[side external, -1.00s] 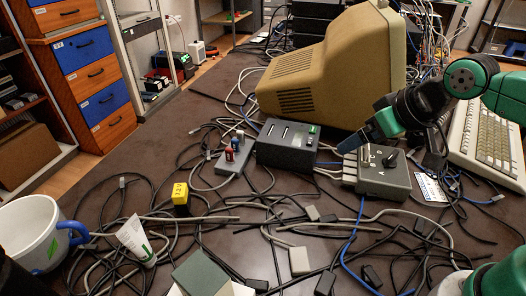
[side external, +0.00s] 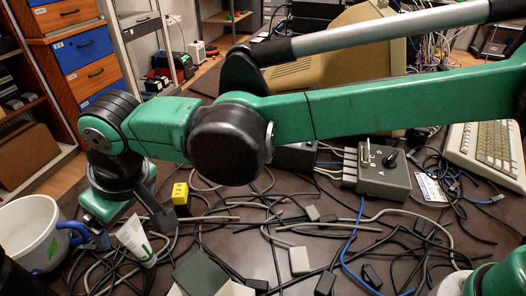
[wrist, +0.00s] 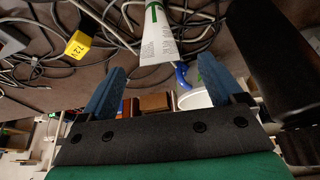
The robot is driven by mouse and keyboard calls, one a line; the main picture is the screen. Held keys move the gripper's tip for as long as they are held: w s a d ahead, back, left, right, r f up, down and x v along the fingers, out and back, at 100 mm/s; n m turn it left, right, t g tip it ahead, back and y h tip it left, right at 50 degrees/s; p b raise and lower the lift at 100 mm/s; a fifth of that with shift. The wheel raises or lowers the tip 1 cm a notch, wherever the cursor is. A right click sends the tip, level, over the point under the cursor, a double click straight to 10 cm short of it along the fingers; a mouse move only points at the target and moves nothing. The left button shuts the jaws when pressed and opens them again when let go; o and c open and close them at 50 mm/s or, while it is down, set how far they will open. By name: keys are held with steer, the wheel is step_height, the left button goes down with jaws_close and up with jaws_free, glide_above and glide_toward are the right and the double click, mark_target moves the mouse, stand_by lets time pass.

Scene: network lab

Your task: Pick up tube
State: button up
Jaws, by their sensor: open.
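The white tube (side external: 136,243) with a green mark lies among the cables at the left front of the table, beside the white pot. My gripper (side external: 128,228) is right at the tube, pointing down, with its fingers apart. In the wrist view, the tube (wrist: 160,36) shows its printed side and its wide end. That end lies near the gap between the two blue fingertips (wrist: 162,66), and nothing is held. I cannot tell how far the fingertips are above the tube. My arm hides much of the middle of the side view.
A white pot (side external: 28,236) with a blue handle stands left of the tube. A yellow block (side external: 181,194) lies behind it to the right. A dark green box (side external: 202,272) stands at the front. Loose cables cover the table, and a grey switch box (side external: 378,180) stands to the right.

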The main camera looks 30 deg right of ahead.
mark_target(126, 223)
steer(key=shift+x, duration=2.65)
jaws_close()
